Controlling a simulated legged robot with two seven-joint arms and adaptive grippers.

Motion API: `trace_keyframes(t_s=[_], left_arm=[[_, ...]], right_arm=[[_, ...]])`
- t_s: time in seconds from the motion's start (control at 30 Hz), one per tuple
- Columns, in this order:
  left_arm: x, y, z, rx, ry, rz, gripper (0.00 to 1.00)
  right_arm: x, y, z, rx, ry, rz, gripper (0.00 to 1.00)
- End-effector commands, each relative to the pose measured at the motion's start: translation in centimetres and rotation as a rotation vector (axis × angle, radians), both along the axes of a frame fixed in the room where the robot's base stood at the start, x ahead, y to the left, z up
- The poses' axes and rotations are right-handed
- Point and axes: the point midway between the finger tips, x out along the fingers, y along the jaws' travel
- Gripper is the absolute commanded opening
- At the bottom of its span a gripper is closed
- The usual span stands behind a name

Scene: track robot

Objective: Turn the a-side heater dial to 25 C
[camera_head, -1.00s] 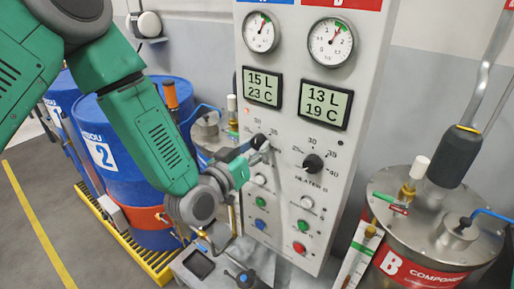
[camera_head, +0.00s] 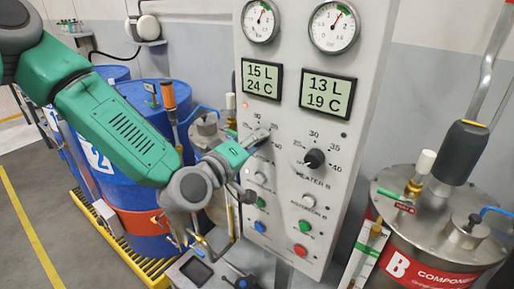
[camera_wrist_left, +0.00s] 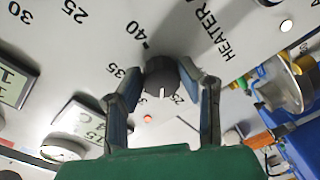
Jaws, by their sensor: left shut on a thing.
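The a-side heater dial is a dark round knob (camera_wrist_left: 160,75) on the grey panel, seen in the left wrist view. Its white mark points downward in that view, just left of a figure 25. My left gripper (camera_wrist_left: 168,80) is shut on this dial, with one finger on each side. In the head view my left gripper (camera_head: 258,138) covers the dial. The a-side display (camera_head: 262,80) reads 15 L and 24 C. My right gripper is not in view.
The heater B dial (camera_head: 314,158) sits right of my left gripper, under a display (camera_head: 328,95) reading 13 L and 19 C. Coloured buttons sit below on the panel. A steel component B tank (camera_head: 430,235) stands at the right and blue drums (camera_head: 150,100) at the left.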

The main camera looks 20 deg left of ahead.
Motion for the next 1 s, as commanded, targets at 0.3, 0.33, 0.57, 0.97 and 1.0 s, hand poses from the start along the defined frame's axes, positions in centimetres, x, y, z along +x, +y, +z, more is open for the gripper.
trace_keyframes(t_s=[0.3, 0.33, 0.57, 0.97, 1.0], left_arm=[[-0.1, 0.2, -0.5, -0.259, 0.104, 0.004, 0.02], [-0.1, 0.2, -0.5, -0.278, 0.110, 0.004, 0.02], [-0.1, 0.1, -0.4, -0.402, 0.156, 0.004, 0.02], [-0.1, 0.1, -0.4, -0.479, 0.189, 0.005, 0.02], [-0.1, 0.1, -0.4, -0.480, 0.190, 0.005, 0.02]], right_arm=[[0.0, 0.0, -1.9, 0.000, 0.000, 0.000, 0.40], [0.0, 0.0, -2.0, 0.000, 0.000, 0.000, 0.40], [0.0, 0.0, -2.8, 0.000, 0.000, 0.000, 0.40], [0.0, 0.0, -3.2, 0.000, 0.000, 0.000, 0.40], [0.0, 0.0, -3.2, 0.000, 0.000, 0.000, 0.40]])
